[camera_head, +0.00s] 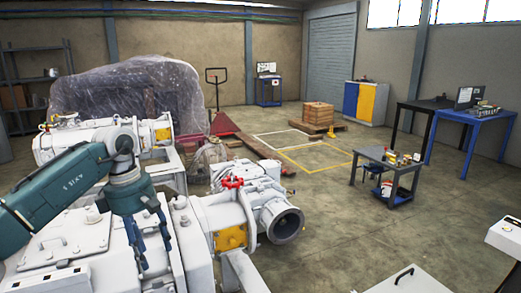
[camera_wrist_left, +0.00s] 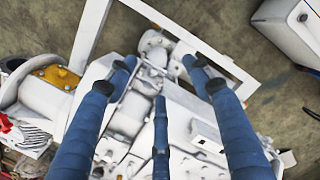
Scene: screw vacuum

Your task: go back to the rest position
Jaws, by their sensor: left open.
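My left gripper (camera_head: 150,235) comes in from the left on a teal arm in the head view. It hangs with its blue fingers pointing down in front of the white vacuum machine (camera_head: 95,232). In the left wrist view the gripper (camera_wrist_left: 160,85) shows three blue fingers, spread apart with nothing between them. White machine parts (camera_wrist_left: 145,110) lie beyond the fingertips. I cannot tell whether any finger touches the machine. My right gripper is in neither view.
A red valve wheel (camera_head: 232,182) and an open round flange (camera_head: 285,224) stand right of the gripper. A dark tool table (camera_head: 388,165) and a blue table (camera_head: 470,115) stand to the right. Plastic-wrapped bulk (camera_head: 130,90) is behind.

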